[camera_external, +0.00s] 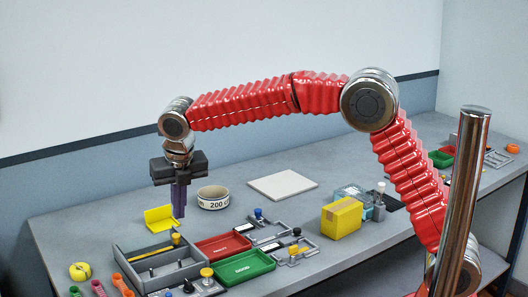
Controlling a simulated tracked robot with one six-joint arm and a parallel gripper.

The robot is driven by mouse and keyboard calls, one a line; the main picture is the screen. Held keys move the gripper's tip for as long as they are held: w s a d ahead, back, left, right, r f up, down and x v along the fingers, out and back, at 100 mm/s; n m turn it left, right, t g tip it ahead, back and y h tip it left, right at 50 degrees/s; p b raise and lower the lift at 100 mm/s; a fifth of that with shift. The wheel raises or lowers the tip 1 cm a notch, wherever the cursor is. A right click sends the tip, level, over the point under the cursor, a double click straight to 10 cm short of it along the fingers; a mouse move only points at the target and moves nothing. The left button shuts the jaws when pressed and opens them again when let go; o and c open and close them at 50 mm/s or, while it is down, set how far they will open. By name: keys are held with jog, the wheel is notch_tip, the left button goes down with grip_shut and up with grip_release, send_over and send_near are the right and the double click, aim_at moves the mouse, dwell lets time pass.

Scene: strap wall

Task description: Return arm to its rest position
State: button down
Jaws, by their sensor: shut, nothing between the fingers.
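My gripper (179,212) hangs pointing down at the end of my red arm, above the left part of the grey bench (330,178). Its purple fingers are together with nothing between them. The fingertips are just right of a yellow angled holder (158,218) and left of a round dish marked 200 (212,198). I cannot tell whether the fingertips touch the bench. My arm is raised and stretched out to the left over the bench.
Near the gripper are a grey divided tray (128,262), a red tray (222,246), a green tray (244,267) and small clamps. A yellow box (341,217) stands under the arm. A white plate (283,185) lies behind. The bench's left rear is clear.

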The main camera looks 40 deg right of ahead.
dwell(0.3)
jog(key=s+d+f+m, duration=0.1)
jog(key=s+f+m, duration=0.25)
jog(key=m, duration=0.55)
jog(key=s+d+r+m+t, duration=0.1)
jog(key=s+d+r+m, duration=0.1)
jog(key=s+d+m, duration=0.5)
jog(key=s+d+r+m+t, duration=0.1)
jog(key=s+d+r+m, duration=0.2)
jog(key=s+d+m, duration=0.5)
jog(key=s+d+r+m, duration=0.3)
jog(key=s+d+m, duration=0.5)
jog(key=d, duration=1.2)
jog(key=shift+r+m+t, duration=0.2)
jog(key=shift+m+t, duration=0.2)
jog(key=shift+m, duration=0.7)
dwell(0.4)
